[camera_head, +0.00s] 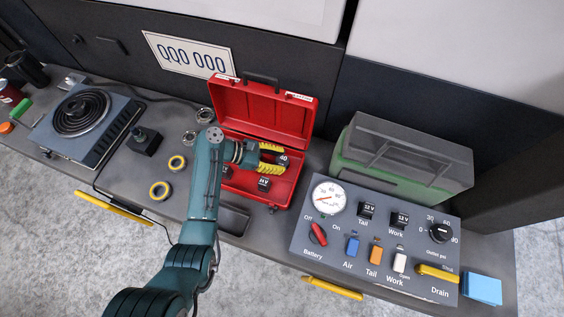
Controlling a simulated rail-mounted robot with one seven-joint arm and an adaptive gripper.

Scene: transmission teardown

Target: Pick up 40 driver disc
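A black piece marked "40" (284,159), which I take as the 40 driver disc, is inside the open red toolbox (292,116). My gripper (279,158) reaches into the box from the left. Its two yellow fingers are apart, one above and one below the black piece. I cannot tell whether they press on it or only straddle it. Part of the piece is hidden by the fingers.
A black block with a white label (264,184) sits in the box below my gripper. The raised lid stands behind. A control panel (376,235) and a green case (395,160) are to the right. Yellow rings (160,190) and a hot plate (84,120) are left.

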